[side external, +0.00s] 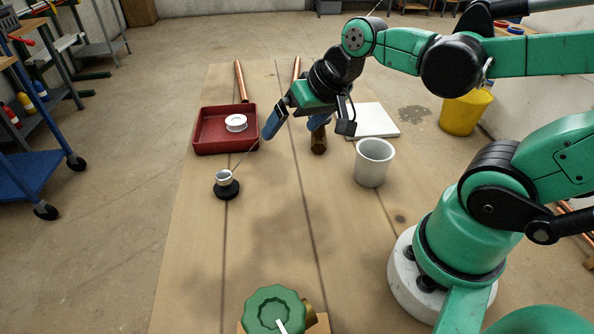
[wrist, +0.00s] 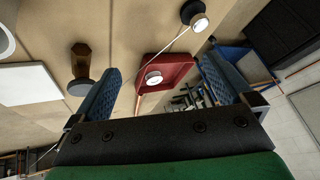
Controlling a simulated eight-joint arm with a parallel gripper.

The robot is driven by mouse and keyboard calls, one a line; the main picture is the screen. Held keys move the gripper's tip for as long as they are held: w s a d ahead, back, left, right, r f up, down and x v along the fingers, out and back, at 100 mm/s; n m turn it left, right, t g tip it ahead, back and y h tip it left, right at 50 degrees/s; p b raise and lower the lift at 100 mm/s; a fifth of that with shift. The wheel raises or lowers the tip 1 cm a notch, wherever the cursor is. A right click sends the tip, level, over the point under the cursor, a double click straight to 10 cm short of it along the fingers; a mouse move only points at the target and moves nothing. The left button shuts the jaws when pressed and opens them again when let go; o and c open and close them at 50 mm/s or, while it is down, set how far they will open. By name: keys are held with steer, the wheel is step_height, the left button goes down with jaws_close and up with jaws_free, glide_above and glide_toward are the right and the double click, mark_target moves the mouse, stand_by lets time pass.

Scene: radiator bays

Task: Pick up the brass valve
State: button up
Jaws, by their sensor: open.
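A valve with a green handwheel (side external: 275,308) and a brass-coloured body (side external: 310,298) sits at the near edge of the side view, on what looks like a wooden block. Its lower part is cut off by the frame, and I cannot make it out in the wrist view. My gripper (side external: 296,124) is open and empty, well behind the valve, above the far part of the board. Its two blue fingers stand apart in the wrist view (wrist: 160,68). A brown cylindrical piece (side external: 318,145) stands below and beside the right finger; it also shows in the wrist view (wrist: 81,55).
A red tray (side external: 208,149) holding a white roll (side external: 236,122) lies left of my gripper. A small spool on a black base (side external: 226,190) has a thin pale strand. A white cup (side external: 374,165) and white slab (side external: 380,125) are right. The board's middle is clear.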

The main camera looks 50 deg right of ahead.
mark_target(319, 130)
steer(key=w+d+f+m+t+y, duration=0.1)
steer(key=d+f+m+y, duration=0.1)
steer(key=d+m, duration=0.3)
steer(key=w+d+f+m+t+y, duration=0.1)
steer(key=d+f+m+y, duration=0.1)
steer(key=d+m, duration=0.4)
steer(key=w+d+f+m+t+y, duration=0.1)
steer(key=d+m, duration=0.4)
steer(key=m, duration=0.8)
steer(key=shift+w+d+f+t+y, duration=0.1)
steer(key=shift+d+f+t+y, duration=0.15)
steer(key=shift+f+t+y, duration=0.5)
steer(key=shift+s+d+f+m+y, duration=0.1)
steer(key=shift+s+d+m+y, duration=0.15)
steer(key=shift+s+d+m, duration=0.25)
steer(key=shift+w+a+f, duration=0.15)
steer(key=shift+w+a, duration=0.05)
steer(key=shift+w, duration=0.15)
steer(key=x, duration=0.5)
steer(key=c, duration=1.3)
